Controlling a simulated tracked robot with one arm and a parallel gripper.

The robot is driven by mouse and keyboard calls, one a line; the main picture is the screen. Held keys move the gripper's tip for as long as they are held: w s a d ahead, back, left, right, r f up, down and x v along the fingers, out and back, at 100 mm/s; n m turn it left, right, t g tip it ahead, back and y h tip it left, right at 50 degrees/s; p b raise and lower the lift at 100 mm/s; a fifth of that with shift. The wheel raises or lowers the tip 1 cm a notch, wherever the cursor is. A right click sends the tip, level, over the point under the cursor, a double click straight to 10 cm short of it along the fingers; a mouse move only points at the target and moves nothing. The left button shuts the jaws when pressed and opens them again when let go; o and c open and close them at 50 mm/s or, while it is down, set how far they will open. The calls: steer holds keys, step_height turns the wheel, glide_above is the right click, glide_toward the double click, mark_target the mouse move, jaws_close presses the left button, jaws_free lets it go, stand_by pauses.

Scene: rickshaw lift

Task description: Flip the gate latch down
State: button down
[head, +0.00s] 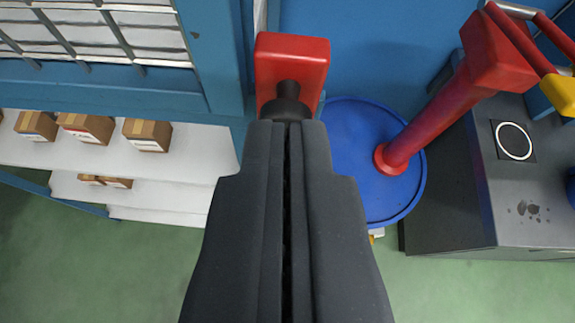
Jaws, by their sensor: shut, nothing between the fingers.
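A red block (300,52) is mounted at the edge of the blue frame, at the top middle of the head view. It looks like the gate latch. A dark rounded knob or pin (288,88) stands out from its lower part. My gripper (287,124) is shut and empty, pointing up the picture with its tips right at the knob. I cannot tell whether the tips touch it. The gripper hides whatever lies below the knob.
White shelves (170,190) with small brown boxes (88,129) are at left, under a barred window (90,35). At right are a blue round disc (350,130) with a red post (440,115), a grey cabinet (500,200) and a yellow-ended red handle (560,92). Green floor lies below.

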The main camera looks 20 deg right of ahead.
mark_target(287, 69)
steer(key=p+x, duration=0.1)
steer(key=x, duration=0.5)
steer(key=shift+w+f, duration=0.15)
steer(key=shift+w, duration=0.1)
steer(key=shift+w+f, duration=0.1)
steer(key=shift+d, duration=0.15)
steer(key=shift+f, duration=0.15)
steer(key=shift+a+f+t+b, duration=0.25)
steer(key=shift+t+b, duration=0.15)
steer(key=shift+b, duration=0.25)
steer(key=shift+s+d+r, duration=0.1)
steer(key=shift+s+r, duration=0.1)
steer(key=shift+s, duration=0.1)
